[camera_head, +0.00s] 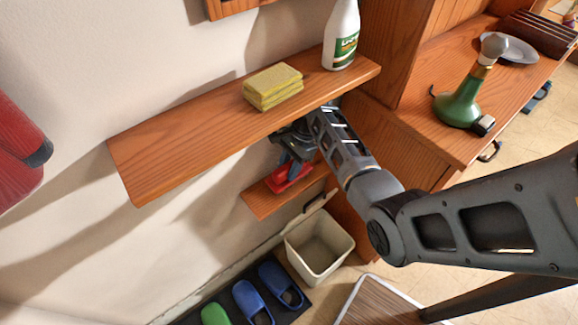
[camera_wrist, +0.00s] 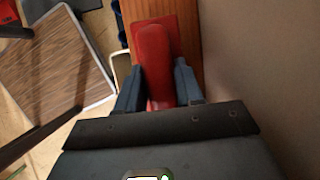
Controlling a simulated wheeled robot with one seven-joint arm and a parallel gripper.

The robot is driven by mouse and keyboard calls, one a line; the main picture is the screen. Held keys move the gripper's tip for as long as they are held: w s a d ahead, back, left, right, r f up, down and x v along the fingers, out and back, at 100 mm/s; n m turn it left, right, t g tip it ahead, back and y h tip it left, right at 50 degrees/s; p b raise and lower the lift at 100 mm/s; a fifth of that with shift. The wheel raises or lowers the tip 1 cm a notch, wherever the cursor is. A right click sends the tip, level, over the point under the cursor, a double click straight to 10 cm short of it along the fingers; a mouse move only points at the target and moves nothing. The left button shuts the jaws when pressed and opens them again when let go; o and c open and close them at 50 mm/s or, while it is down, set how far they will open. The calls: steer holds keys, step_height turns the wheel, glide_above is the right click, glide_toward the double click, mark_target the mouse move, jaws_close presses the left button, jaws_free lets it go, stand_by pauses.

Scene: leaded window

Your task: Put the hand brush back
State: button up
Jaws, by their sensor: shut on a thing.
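The red hand brush (camera_head: 291,180) is at the small lower wooden shelf (camera_head: 258,204) in the head view, below the long upper shelf. I cannot tell whether it rests on the lower shelf or is held just over it. My gripper (camera_head: 293,156) reaches down to it from above, partly hidden under the upper shelf's edge. In the wrist view, my gripper's fingers (camera_wrist: 159,88) stand on both sides of the brush's red handle (camera_wrist: 156,62) and are shut on it. A flatter red part shows beyond the handle, over the wood.
The upper shelf (camera_head: 165,150) carries yellow sponges (camera_head: 272,86) and a white bottle (camera_head: 342,35), close above my arm. Below are a bin (camera_head: 319,245) and slippers (camera_head: 252,300). A counter (camera_head: 420,100) with a green bottle (camera_head: 465,98) stands right. A wall borders the left.

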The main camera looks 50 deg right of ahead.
steer(key=shift+f, duration=0.1)
steer(key=o, duration=0.9)
steer(key=shift+f, duration=0.1)
steer(key=shift+o, duration=0.2)
steer(key=shift+d+r, duration=0.25)
steer(key=shift+r, duration=0.35)
steer(key=s+d+b, duration=0.1)
steer(key=d, duration=0.2)
steer(key=s+d+b, duration=0.1)
steer(key=d, duration=0.3)
steer(key=s+d+b, duration=0.1)
steer(key=d, duration=0.3)
steer(key=shift+s+d+r, duration=0.15)
steer(key=shift+s+d, duration=0.05)
steer(key=shift+d, duration=0.05)
